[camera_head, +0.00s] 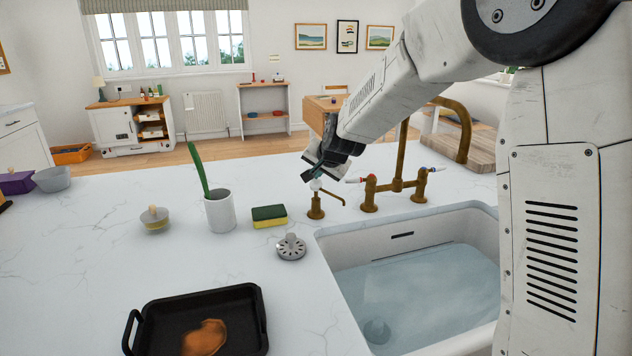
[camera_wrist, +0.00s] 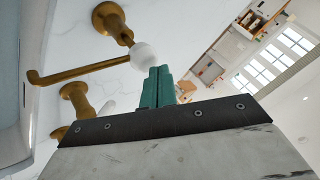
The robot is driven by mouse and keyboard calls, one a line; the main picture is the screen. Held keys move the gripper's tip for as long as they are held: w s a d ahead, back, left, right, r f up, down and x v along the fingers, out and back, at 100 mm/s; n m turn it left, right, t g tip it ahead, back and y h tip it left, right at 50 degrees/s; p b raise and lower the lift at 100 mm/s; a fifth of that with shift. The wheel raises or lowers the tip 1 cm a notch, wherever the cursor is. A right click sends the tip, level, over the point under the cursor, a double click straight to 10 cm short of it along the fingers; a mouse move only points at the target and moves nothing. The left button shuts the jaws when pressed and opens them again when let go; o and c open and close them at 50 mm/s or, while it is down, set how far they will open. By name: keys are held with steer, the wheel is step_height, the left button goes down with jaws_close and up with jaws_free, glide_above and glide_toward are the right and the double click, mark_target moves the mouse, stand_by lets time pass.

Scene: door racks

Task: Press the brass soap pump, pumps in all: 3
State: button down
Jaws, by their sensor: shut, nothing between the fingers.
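The brass soap pump (camera_head: 316,206) stands on the white counter behind the sink's back left corner, its thin spout pointing right. A white knob tops it. In the wrist view the pump (camera_wrist: 112,22) shows its round base, long spout and white knob (camera_wrist: 143,56). My gripper (camera_head: 313,174) is shut and empty, its fingers right at the knob from above. In the wrist view the green fingertips (camera_wrist: 157,82) lie together beside the knob; whether they touch it I cannot tell.
The brass tap (camera_head: 398,165) with two handles stands right of the pump. The water-filled sink (camera_head: 420,290) lies in front. A sponge (camera_head: 269,216), a white cup (camera_head: 219,211) and a drain strainer (camera_head: 291,247) are to the left. A black pan (camera_head: 258,318) is at the front.

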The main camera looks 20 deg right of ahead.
steer(key=shift+f, duration=0.85)
stand_by(0.7)
steer(key=shift+r, duration=1.3)
steer(key=shift+r, duration=2.55)
step_height(320, 180, up, 4)
steer(key=shift+f, duration=0.1)
stand_by(0.4)
